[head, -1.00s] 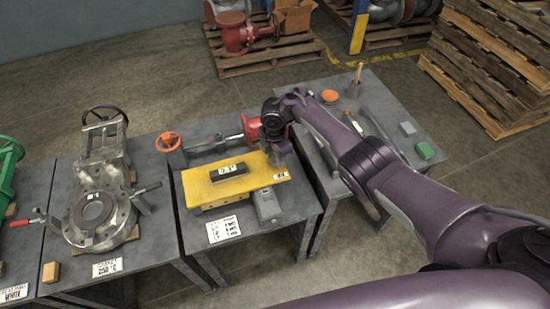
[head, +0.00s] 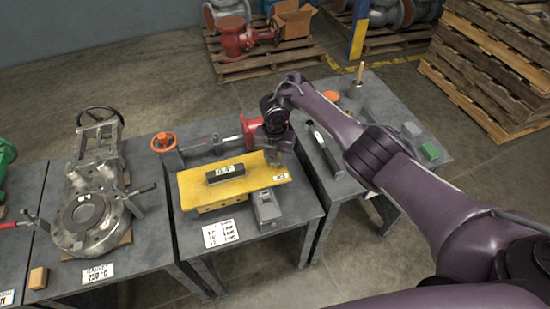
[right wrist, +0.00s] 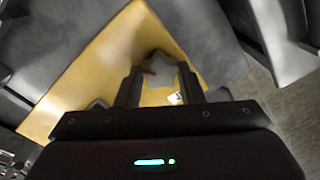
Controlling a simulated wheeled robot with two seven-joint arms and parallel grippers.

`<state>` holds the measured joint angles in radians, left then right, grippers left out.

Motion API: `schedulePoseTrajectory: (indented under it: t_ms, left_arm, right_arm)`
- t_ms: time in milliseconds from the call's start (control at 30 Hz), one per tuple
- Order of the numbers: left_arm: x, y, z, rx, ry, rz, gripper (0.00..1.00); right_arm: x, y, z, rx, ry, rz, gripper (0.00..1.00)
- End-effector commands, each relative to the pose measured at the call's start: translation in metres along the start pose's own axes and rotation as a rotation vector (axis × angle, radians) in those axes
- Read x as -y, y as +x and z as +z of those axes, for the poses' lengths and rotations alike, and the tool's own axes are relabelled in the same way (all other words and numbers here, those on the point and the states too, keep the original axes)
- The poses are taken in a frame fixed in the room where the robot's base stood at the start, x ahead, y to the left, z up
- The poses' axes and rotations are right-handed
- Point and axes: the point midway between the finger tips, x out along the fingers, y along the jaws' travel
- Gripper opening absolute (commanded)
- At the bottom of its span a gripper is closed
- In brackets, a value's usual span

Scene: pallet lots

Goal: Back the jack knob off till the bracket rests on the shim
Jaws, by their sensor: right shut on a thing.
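The yellow bracket (head: 208,193) lies on the middle table, with a dark gauge (head: 226,174) showing a small lit readout on top. My right gripper (head: 279,156) is at the bracket's far right corner, pointing down. In the right wrist view, the grey star-shaped jack knob (right wrist: 160,72) sits between the two fingers, and the gripper is shut on it. The yellow bracket (right wrist: 95,70) lies under and around the knob there. I cannot make out the shim or any gap under the bracket. My left gripper is out of view.
A grey block (head: 265,207) stands at the bracket's front right edge. A white printed card (head: 220,233) lies in front. An orange handwheel (head: 163,142) and a red flanged part (head: 250,130) are behind. A metal valve (head: 85,215) occupies the left table.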

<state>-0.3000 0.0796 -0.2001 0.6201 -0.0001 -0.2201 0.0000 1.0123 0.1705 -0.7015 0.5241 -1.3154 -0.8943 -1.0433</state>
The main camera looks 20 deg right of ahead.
Motion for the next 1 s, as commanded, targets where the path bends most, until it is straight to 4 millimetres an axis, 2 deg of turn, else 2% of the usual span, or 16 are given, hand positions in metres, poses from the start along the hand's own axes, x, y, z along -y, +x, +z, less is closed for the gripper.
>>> schedulePoseTrajectory:
  t_ms: [500,533,667,700,1000]
  left_arm:
    - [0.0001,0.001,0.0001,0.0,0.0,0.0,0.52]
    - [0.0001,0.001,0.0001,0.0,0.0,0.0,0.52]
    - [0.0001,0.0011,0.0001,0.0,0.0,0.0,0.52]
    - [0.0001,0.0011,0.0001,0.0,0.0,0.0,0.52]
    - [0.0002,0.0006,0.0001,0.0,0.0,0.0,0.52]
  right_arm:
    - [-0.0017,-0.0038,0.0028,0.007,-0.017,0.005,0.12]
    - [-0.0017,-0.0038,0.0028,0.007,-0.017,0.005,0.37]
    - [-0.0011,-0.0027,0.002,0.005,-0.017,0.004,0.54]
    - [-0.001,-0.0023,0.0017,0.004,-0.017,0.003,0.56]
    - [-0.0006,-0.004,0.001,0.002,-0.018,0.002,0.56]
